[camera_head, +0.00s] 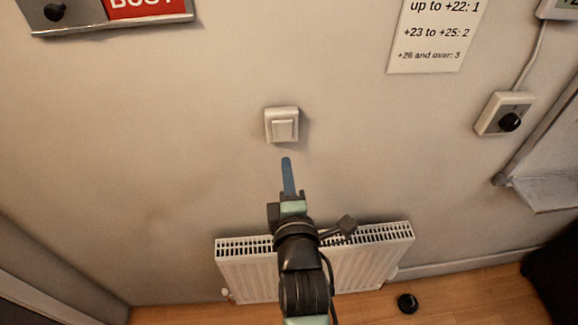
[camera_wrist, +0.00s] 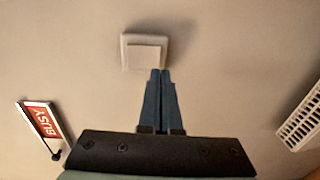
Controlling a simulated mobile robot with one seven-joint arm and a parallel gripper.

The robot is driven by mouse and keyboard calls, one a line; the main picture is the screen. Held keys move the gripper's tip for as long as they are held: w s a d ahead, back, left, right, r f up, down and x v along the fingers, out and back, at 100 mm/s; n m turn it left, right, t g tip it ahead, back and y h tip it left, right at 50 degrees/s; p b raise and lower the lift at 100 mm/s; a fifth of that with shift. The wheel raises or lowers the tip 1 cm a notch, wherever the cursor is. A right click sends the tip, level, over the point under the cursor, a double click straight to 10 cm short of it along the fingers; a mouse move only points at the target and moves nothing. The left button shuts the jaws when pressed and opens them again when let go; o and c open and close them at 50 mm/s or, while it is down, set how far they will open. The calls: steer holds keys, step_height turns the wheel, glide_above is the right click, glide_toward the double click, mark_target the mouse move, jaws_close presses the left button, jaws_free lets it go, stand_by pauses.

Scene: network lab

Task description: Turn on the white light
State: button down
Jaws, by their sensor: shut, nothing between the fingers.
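A white wall switch (camera_head: 283,125) with a square rocker is on the beige wall, above the radiator. It also shows in the wrist view (camera_wrist: 143,51), just beyond the fingertips. My gripper (camera_head: 286,160) is shut, with its blue fingers together and nothing between them. In the head view its tip is just below the switch. In the wrist view the fingertips (camera_wrist: 160,72) overlap the switch's lower right edge in the picture; I cannot tell whether they touch it. No white light is seen in either view.
A white radiator (camera_head: 245,272) is on the wall below. A red "BUSY" sign panel (camera_head: 148,8) with a black knob is at upper left. A box with a black dial (camera_head: 505,113) and a printed sheet (camera_head: 432,35) are at right. The wall around the switch is clear.

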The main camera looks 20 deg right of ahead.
steer(key=s+a+f+b, duration=0.1)
steer(key=s+a+b, duration=0.1)
steer(key=s, duration=0.5)
steer(key=shift+s+a+f, duration=0.15)
steer(key=shift+s+f, duration=0.1)
steer(key=shift+s+r, duration=0.1)
steer(key=shift+s, duration=0.05)
steer(key=w+a+r+m+t+y, duration=0.1)
steer(key=w+a+r+m+t, duration=0.1)
steer(key=r, duration=0.6)
steer(key=w+a+r+m+t, duration=0.1)
steer(key=a+r+m, duration=0.1)
steer(key=r, duration=0.5)
steer(key=w+a+r+m+t+y, duration=0.1)
steer(key=w+a+r+m+t, duration=0.15)
steer(key=r, duration=0.55)
steer(key=s+a+r+m+t+y, duration=0.1)
steer(key=s+a+r+m+t, duration=0.1)
steer(key=r, duration=0.9)
steer(key=s+a+r+m+t+y, duration=0.1)
steer(key=s+a+r+m+t, duration=0.2)
steer(key=s+r+m, duration=0.3)
step_height(320, 180, up, 6)
steer(key=shift+s+a+f+y, duration=0.1)
steer(key=shift+s+a+y, duration=0.35)
steer(key=shift+a, duration=0.3)
